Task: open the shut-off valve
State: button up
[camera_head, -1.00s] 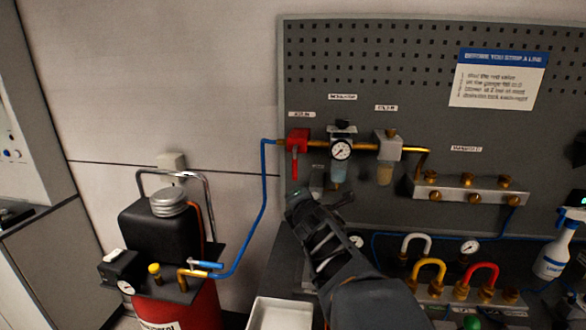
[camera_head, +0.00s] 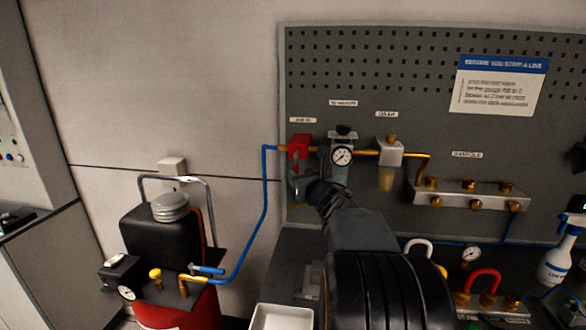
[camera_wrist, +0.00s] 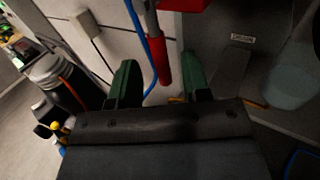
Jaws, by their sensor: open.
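The red shut-off valve (camera_head: 299,143) sits on the pegboard at the left end of the brass line, where the blue hose joins it. Its red lever (camera_wrist: 161,62) hangs down in the wrist view. My gripper (camera_head: 303,186) is just below the valve body in the head view and hides most of the lever there. In the wrist view the green fingers of my gripper (camera_wrist: 158,72) are spread, with the lever's lower end between them in the picture. I see gaps on both sides of it, so the jaws are not closed on it.
The gauge (camera_head: 342,155) and its regulator stand close right of the valve. The blue hose (camera_head: 264,195) runs down on the left to the red tank (camera_head: 180,317). A manifold (camera_head: 470,194) is further right. A white tray (camera_head: 282,317) is below.

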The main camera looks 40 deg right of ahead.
jog(key=shift+w+d+p, duration=0.25)
jog(key=shift+w+p, duration=0.05)
jog(key=shift+w, duration=1)
jog(key=shift+w+d+p, duration=0.2)
jog(key=shift+w+p, duration=0.05)
jog(key=shift+w, duration=1.05)
jog(key=shift+c, duration=0.2)
grip_shut()
